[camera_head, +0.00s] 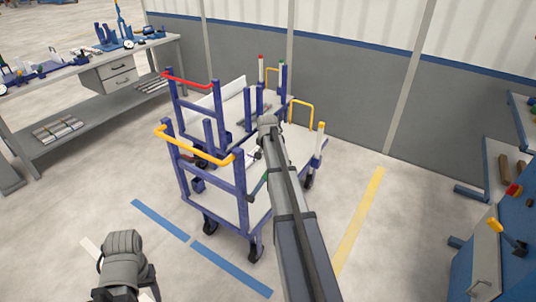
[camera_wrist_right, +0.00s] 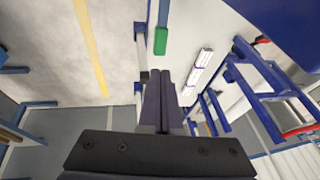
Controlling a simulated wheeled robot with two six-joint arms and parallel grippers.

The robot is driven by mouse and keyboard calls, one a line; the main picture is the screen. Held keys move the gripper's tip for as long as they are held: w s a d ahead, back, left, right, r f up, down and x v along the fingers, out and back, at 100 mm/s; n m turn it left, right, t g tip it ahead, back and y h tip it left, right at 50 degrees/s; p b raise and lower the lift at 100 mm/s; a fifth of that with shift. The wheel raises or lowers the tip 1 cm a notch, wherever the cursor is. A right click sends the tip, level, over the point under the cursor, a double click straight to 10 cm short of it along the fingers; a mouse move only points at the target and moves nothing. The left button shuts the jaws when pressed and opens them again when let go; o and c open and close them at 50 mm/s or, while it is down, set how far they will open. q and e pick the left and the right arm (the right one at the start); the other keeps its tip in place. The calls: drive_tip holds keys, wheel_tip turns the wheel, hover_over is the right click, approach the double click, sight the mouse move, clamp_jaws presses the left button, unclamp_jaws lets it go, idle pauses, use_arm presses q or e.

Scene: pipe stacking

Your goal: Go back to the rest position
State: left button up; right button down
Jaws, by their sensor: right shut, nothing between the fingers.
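My right arm reaches forward over the blue carts in the head view, and its gripper is hidden there behind the wrist. In the right wrist view, the two dark fingers of my right gripper (camera_wrist_right: 160,78) are together with nothing between them. White pipes with purple bands (camera_wrist_right: 202,66) lie beside the fingers, to the right and apart from them, over the cart. My left arm shows at the lower left of the head view; its fingers do not show.
A blue cart with a yellow handle (camera_head: 205,158) stands in front of one with a red handle (camera_head: 188,80). A workbench (camera_head: 95,80) stands left, blue stations (camera_head: 505,235) right.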

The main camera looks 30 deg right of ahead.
drive_tip(key=shift+p+v, duration=0.45)
drive_tip(key=shift+v, duration=0.5)
drive_tip(key=s+a+f+n+g+y, duration=0.1)
drive_tip(key=s+a+n, duration=0.3)
drive_tip(key=a, duration=0.9)
drive_tip(key=s+a+n+g+y, duration=0.1)
drive_tip(key=s+a+n, duration=0.25)
drive_tip(key=a, duration=0.95)
drive_tip(key=s+a+n+g, duration=0.2)
drive_tip(key=s+a+n, duration=0.7)
drive_tip(key=s+a, duration=1)
drive_tip(key=shift+s+a+f, duration=0.15)
drive_tip(key=shift+s+f, duration=0.1)
drive_tip(key=shift+s, duration=0.45)
